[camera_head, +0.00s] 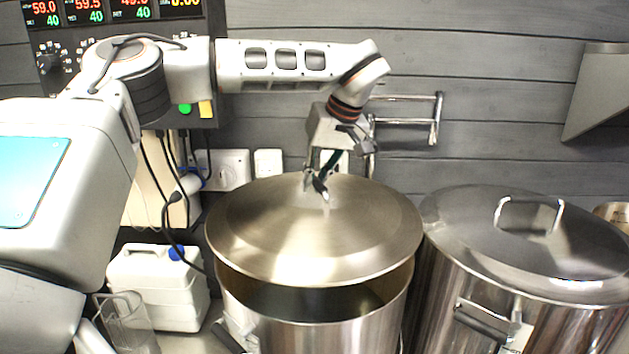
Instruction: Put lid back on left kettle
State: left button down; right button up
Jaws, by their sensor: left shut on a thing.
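The left kettle (310,335) is a large steel pot in the lower middle of the head view. Its lid (290,235) is a round, domed steel disc held above the kettle, tilted, with a dark gap into the pot showing below its near edge. The back of the rim is hidden by the lid, so I cannot tell whether they touch there. My left gripper (319,188) comes down from above and is shut on the lid's handle at the top, which the fingers mostly cover. My right gripper is not in view.
A second kettle (440,310) stands close on the right with its own lid (475,240) on. A white jerrycan (165,290) and a clear jug (128,320) stand at lower left. A control panel (60,70), wall sockets (233,168) and a wall rail (410,97) are behind.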

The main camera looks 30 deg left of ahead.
pick_arm(q)
jog(key=shift+w+a, duration=0.1)
jog(key=shift+w, duration=0.1)
jog(key=shift+s+f, duration=0.1)
jog(key=shift+f, duration=4.05)
jog(key=c, duration=2)
grip_release()
jog(key=shift+o, duration=0.2)
